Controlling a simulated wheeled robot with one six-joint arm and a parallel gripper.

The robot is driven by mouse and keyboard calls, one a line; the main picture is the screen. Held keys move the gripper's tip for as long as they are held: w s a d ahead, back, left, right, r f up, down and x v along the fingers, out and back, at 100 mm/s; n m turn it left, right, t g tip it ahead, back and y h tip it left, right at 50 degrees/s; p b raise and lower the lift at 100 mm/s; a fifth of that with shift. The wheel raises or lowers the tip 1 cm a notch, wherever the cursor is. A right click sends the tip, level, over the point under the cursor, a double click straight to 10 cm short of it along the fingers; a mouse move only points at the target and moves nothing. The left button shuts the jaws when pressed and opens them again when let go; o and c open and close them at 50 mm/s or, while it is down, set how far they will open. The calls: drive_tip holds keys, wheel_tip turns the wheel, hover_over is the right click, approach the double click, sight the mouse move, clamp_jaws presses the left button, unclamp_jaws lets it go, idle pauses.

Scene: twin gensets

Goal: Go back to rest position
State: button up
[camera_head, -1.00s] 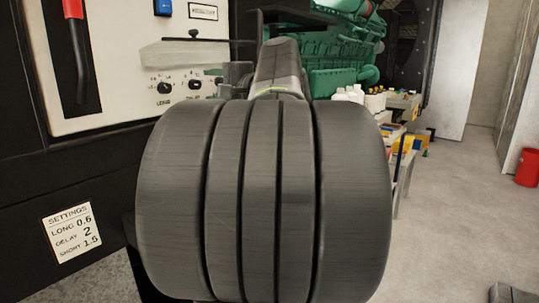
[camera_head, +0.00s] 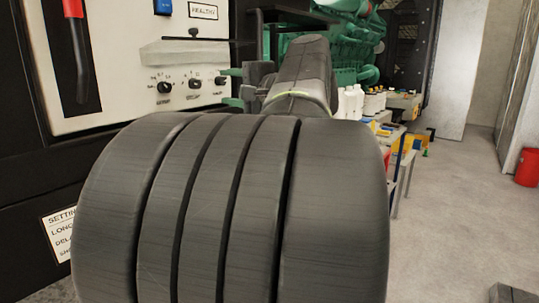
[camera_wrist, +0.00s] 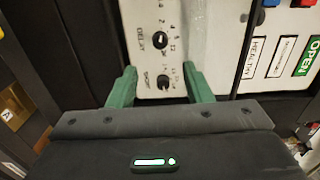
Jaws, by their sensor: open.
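My gripper (camera_head: 226,87) is open and empty, its two green fingers pointing left at the white control panel (camera_head: 120,55). In the wrist view my gripper (camera_wrist: 160,70) has its fingers apart on either side of the SHORT knob (camera_wrist: 163,82); whether they touch the panel cannot be told. The DELAY knob (camera_wrist: 160,40) is just beyond the fingertips. In the head view three black knobs sit in a row, the left one (camera_head: 163,87) farthest from the gripper. My own arm fills the lower middle of the head view.
A settings note (camera_head: 60,232) is partly hidden by my arm. A green engine (camera_head: 345,45) and a cart with bottles (camera_head: 352,100) stand behind. Open floor (camera_head: 465,190) lies right, with a red bucket (camera_head: 527,167).

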sight(198, 85)
drive_tip(key=x, duration=0.9)
drive_tip(key=shift+w+a, duration=0.25)
drive_tip(key=shift+a, duration=0.1)
drive_tip(key=shift+w+a+r+p, duration=0.15)
drive_tip(key=shift+w+r+p, duration=0.05)
drive_tip(key=shift+p, duration=0.5)
drive_tip(key=shift+s+r+m+p, duration=0.1)
drive_tip(key=shift+m+p, duration=0.75)
drive_tip(key=shift+m, duration=0.25)
drive_tip(key=m+p, duration=0.6)
drive_tip(key=p, duration=0.1)
drive_tip(key=shift+m, duration=0.3)
drive_tip(key=m+p, duration=0.4)
drive_tip(key=p, duration=0.1)
drive_tip(key=shift+f+m+p, duration=0.35)
drive_tip(key=shift+m+p, duration=0.85)
